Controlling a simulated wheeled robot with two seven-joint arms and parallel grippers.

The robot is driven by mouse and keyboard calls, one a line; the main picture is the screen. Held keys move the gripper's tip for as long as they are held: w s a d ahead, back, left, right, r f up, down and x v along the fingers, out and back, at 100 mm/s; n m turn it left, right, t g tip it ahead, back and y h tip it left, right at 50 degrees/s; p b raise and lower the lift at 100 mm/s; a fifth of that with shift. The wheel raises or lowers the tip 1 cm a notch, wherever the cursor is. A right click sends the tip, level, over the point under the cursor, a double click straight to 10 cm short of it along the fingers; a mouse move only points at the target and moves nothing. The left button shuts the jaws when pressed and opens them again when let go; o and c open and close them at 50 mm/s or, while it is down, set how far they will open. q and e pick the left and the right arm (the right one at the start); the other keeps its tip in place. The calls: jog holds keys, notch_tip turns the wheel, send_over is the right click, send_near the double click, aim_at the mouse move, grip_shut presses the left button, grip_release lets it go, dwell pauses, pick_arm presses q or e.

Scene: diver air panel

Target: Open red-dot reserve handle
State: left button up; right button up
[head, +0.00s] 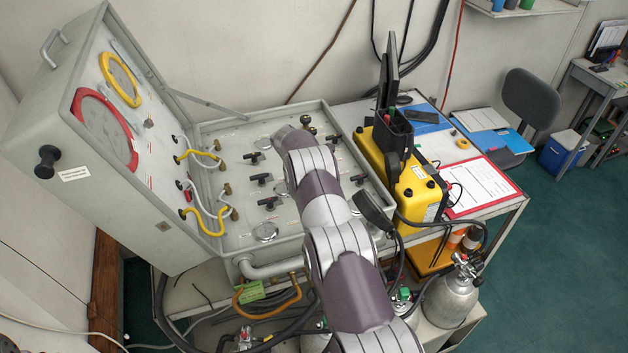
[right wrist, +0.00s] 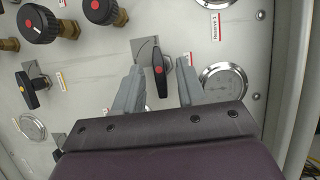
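A black lever handle with a red dot (right wrist: 158,70) stands on the grey panel (right wrist: 90,75) in the right wrist view, its long side running roughly up and down the picture. My right gripper (right wrist: 160,66) is open, one finger on each side of this handle, with a visible gap to the left finger. I cannot tell whether the right finger touches it. A label reading "Reserve 1" (right wrist: 215,24) is up and to the right. In the head view my right arm covers the gripper and this handle. My left gripper is not in view.
Red-dot round knobs (right wrist: 40,24) and another black lever (right wrist: 33,92) sit left of the gripper; a gauge (right wrist: 223,82) is close on its right. The raised lid (head: 60,130) with yellow hoses stands left. A yellow case (head: 415,190) stands right of the panel.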

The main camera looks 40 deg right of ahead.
grip_shut()
jog(key=shift+n, duration=0.3)
jog(key=n+t+b, duration=0.1)
jog(key=n, duration=0.1)
jog(key=shift+s+n, duration=0.15)
jog(key=shift+n, duration=0.15)
jog(key=shift+n+t, duration=0.5)
jog(key=shift+n, duration=0.4)
jog(key=n, duration=0.1)
jog(key=n+t, duration=0.1)
jog(key=shift+s+d+r+n+y+p, duration=0.1)
jog(key=shift+s+r+n+y+p, duration=0.05)
jog(key=shift+n+y+p, duration=0.2)
jog(key=shift+n+t+p, duration=0.3)
jog(key=shift+n+p, duration=0.5)
jog(key=shift+n, duration=0.15)
jog(key=shift+s+d+n+y+p, duration=0.1)
jog(key=shift+n+y+p, duration=0.25)
jog(key=shift+n+p, duration=0.3)
jog(key=shift+t, duration=0.3)
